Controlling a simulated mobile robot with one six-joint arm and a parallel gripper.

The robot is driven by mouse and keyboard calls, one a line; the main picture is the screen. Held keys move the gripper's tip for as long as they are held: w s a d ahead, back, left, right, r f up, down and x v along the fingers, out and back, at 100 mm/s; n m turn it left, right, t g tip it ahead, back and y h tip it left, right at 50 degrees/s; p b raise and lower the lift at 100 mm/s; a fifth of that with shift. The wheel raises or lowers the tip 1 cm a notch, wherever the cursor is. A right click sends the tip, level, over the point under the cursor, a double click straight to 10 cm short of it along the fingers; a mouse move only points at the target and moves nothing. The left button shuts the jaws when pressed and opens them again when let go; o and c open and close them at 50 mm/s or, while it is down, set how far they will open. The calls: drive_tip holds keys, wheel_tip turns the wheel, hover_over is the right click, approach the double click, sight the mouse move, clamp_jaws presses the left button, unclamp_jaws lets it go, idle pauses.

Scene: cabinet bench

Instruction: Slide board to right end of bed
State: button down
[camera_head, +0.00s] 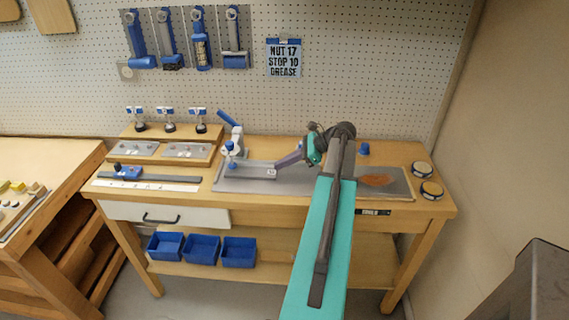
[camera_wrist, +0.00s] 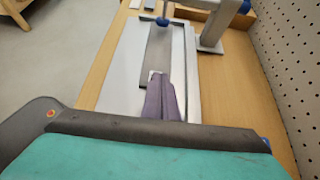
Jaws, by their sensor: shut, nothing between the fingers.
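The flat grey board (camera_head: 250,168) lies on the paler bed (camera_head: 225,184) at the middle of the bench, with a small white label near its right end. In the wrist view, the board (camera_wrist: 158,52) runs away from me along the pale bed (camera_wrist: 120,75). My gripper (camera_head: 278,166) is shut and empty, its purple fingers reaching down to the board's right end. It also shows in the wrist view (camera_wrist: 156,84), at the board's near end; whether it touches cannot be told. A clamp (camera_head: 232,148) with blue handle and knob stands at the board's left.
A ruler with a blue slider (camera_head: 128,172) lies left of the bed. Gauges (camera_head: 168,127) stand behind it. The pegboard wall (camera_head: 390,80) bounds the back.

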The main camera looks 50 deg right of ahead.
drive_tip(key=p, duration=0.3)
approach(249, 170)
drive_tip(key=w+a, duration=0.1)
drive_tip(key=w+a+f, duration=0.1)
drive_tip(key=w, duration=0.1)
drive_tip(key=w+a, duration=0.1)
drive_tip(key=shift+w+f, duration=0.3)
drive_tip(key=shift+w, duration=0.1)
drive_tip(key=shift+s+f, duration=0.15)
drive_tip(key=shift+f, duration=0.55)
drive_tip(key=shift+s+f, duration=0.1)
drive_tip(key=shift+f, duration=0.15)
